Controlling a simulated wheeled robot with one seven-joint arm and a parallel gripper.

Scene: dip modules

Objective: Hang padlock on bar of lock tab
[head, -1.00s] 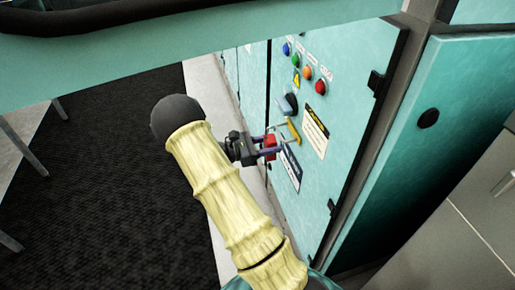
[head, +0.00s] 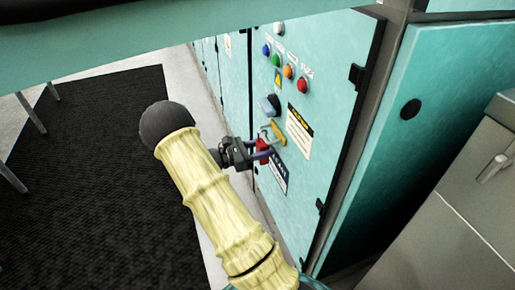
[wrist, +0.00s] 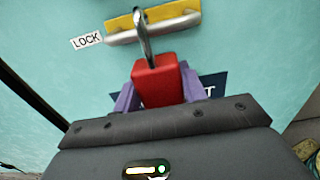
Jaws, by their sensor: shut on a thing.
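A red padlock (wrist: 158,82) with a silver shackle (wrist: 141,32) is held upright between the purple fingers of my gripper (wrist: 156,88). My gripper is shut on its body; it also shows in the head view (head: 258,152). The lock tab (wrist: 160,20) is a yellow plate with a silver bar (wrist: 172,30) on the teal cabinet door, beside a "LOCK" label (wrist: 87,41). In the wrist view the shackle's top overlaps the bar and yellow plate. I cannot tell whether the shackle is around the bar or only in front of it.
The teal cabinet door (head: 330,100) carries coloured buttons, a blue-grey switch (head: 269,105) above the tab and a warning label (head: 299,131). A dark blue label (head: 278,172) lies below. A grey cabinet (head: 450,230) stands at right. Dark floor mat (head: 100,180) is open at left.

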